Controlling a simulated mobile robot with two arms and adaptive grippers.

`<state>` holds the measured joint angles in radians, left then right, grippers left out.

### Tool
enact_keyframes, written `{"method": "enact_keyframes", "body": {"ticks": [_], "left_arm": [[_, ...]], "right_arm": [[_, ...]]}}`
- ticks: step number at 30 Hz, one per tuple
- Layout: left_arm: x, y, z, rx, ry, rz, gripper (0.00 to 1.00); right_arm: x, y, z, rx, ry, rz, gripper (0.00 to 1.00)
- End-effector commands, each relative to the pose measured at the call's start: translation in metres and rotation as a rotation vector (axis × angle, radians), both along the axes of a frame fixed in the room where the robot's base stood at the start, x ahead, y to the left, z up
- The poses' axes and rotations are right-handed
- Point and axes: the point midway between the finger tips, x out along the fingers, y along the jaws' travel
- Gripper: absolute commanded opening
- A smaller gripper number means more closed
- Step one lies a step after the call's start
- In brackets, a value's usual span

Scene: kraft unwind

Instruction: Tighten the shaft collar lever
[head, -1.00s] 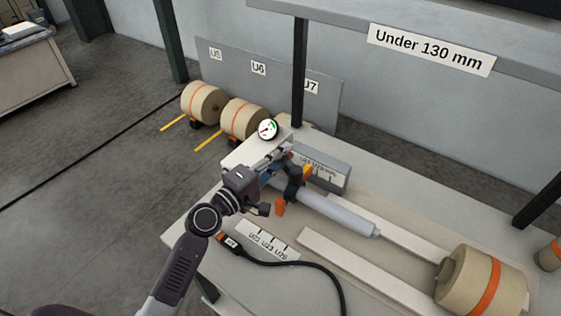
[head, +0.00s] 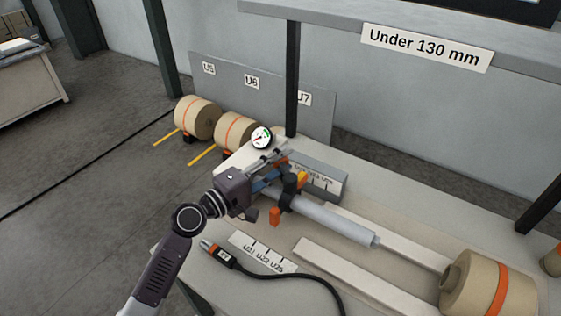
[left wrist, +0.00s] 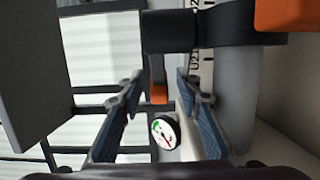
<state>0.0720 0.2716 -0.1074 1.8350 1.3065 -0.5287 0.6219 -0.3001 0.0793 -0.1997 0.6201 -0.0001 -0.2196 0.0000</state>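A black collar (head: 290,186) sits around the grey shaft (head: 335,222) on the bench; it also shows in the left wrist view (left wrist: 170,32). A dark lever with an orange end (left wrist: 158,93) extends from the collar, seen between my left fingers. My left gripper (head: 272,174) is at the collar's left side in the head view. In the left wrist view its blue-padded fingers (left wrist: 160,90) are apart, one on each side of the lever; I cannot tell whether they touch it. A larger orange piece (head: 275,216) hangs near the collar. My right gripper is not in view.
A round dial gauge (head: 261,137) stands behind the gripper. A black cable tool (head: 222,256) lies on the bench front. A kraft roll (head: 490,287) is at the right. A grey scale block (head: 320,180) is behind the shaft.

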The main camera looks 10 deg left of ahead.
Motion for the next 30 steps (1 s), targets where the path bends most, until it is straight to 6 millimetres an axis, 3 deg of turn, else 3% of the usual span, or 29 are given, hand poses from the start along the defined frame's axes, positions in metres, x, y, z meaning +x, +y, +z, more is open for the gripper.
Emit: {"method": "enact_keyframes", "body": {"ticks": [8, 21, 30], "left_arm": [[-0.01, 0.009, -0.001, 0.003, 0.0, 0.003, 0.32], [-0.08, 0.057, -0.001, 0.002, 0.002, 0.001, 0.32], [-0.098, 0.07, 0.0, 0.0, 0.0, 0.0, 0.32]], "right_arm": [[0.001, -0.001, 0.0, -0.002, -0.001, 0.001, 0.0], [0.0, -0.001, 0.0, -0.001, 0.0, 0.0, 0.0], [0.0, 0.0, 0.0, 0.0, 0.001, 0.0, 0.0]]}}
